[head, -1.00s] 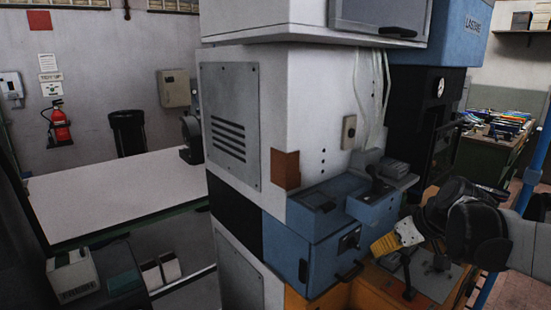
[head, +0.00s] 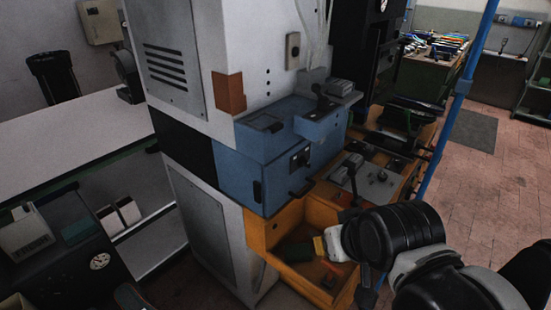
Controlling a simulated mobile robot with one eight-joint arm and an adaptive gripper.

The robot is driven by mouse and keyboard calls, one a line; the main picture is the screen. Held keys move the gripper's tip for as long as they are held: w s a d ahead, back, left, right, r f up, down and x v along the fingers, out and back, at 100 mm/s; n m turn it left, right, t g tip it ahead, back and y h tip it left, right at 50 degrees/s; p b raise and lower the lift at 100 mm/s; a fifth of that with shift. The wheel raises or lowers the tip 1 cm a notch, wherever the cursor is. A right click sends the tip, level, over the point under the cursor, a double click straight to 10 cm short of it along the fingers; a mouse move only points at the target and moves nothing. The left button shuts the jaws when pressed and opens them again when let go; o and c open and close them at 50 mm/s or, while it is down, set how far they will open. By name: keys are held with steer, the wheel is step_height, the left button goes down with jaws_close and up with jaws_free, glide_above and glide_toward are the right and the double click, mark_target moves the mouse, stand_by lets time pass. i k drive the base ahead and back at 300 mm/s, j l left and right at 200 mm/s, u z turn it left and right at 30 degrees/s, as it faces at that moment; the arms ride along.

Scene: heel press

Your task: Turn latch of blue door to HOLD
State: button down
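The blue door (head: 238,178) is on the front of the blue section of the press, and it looks closed. A small dark latch plate (head: 300,158) sits at its upper right; which way the latch points is too small to read. A black bar handle (head: 302,189) is below the plate, and another dark vertical fitting (head: 257,191) is at the door's left. My gripper (head: 320,247) is low and right of the door, in front of the orange bin and apart from the latch. Its yellowish tip shows, but its finger opening does not.
An open orange bin (head: 262,232) with items inside lies below the door. A panel with a lever (head: 355,180) stands right of the door. A blue post (head: 455,100) rises at the right.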

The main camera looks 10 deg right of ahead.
mark_target(302, 162)
steer(key=l, duration=0.85)
steer(key=k+l+u, duration=0.15)
steer(key=l, duration=0.65)
